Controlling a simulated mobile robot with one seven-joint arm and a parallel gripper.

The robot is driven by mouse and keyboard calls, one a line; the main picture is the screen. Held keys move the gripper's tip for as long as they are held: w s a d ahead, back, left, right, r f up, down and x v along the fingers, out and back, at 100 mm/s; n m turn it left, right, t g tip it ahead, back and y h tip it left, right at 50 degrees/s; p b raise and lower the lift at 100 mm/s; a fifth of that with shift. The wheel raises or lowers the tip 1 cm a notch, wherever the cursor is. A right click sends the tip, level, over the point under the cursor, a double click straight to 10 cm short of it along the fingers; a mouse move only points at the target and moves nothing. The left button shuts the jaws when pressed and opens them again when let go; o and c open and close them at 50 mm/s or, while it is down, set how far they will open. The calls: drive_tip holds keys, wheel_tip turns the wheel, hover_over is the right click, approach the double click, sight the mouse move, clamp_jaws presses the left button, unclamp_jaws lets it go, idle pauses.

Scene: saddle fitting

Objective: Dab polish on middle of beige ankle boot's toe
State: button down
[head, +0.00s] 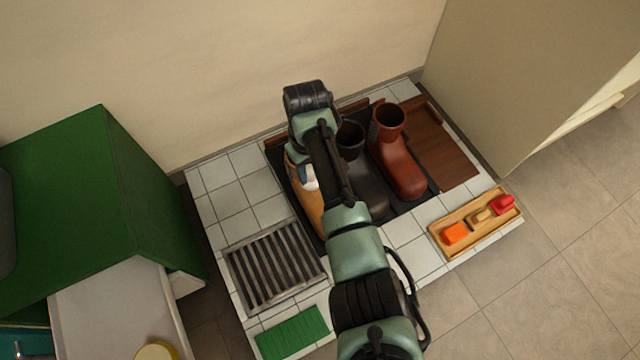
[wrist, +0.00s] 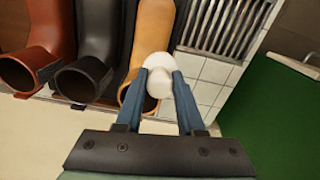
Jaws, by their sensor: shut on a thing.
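The beige ankle boot, a tan-yellow one (wrist: 151,28), stands at the end of the row of boots. In the head view the boot (head: 309,207) is partly covered by my arm. My gripper (wrist: 161,82) is shut on a white round-headed dauber (wrist: 158,65). The dauber's head overlaps the boot's side near the ankle in the wrist view; I cannot tell whether it touches. In the head view the dauber (head: 310,183) shows beside my arm.
A black boot (head: 369,190) and a red-brown boot (head: 399,165) stand beside it on a dark mat. A metal grate (head: 272,266), a green pad (head: 292,332) and a wooden tray (head: 487,229) with coloured blocks lie nearby. A wall is behind; a green cabinet (head: 75,200) is at left.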

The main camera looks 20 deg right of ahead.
drive_tip(key=f+b, duration=0.1)
drive_tip(key=d+f+b, duration=0.1)
drive_tip(key=f+b, duration=0.1)
drive_tip(key=w+d+f+b, duration=0.1)
drive_tip(key=shift+d+f+b, duration=0.15)
drive_tip(key=shift+f+b, duration=0.2)
drive_tip(key=shift+b, duration=0.05)
drive_tip(key=shift+f, duration=0.1)
wheel_tip(320, 180, down, 6)
drive_tip(key=b, duration=0.7)
drive_tip(key=shift+b, duration=0.3)
drive_tip(key=shift+f+b, duration=0.35)
drive_tip(key=shift+f, duration=0.45)
drive_tip(key=shift+s, duration=0.1)
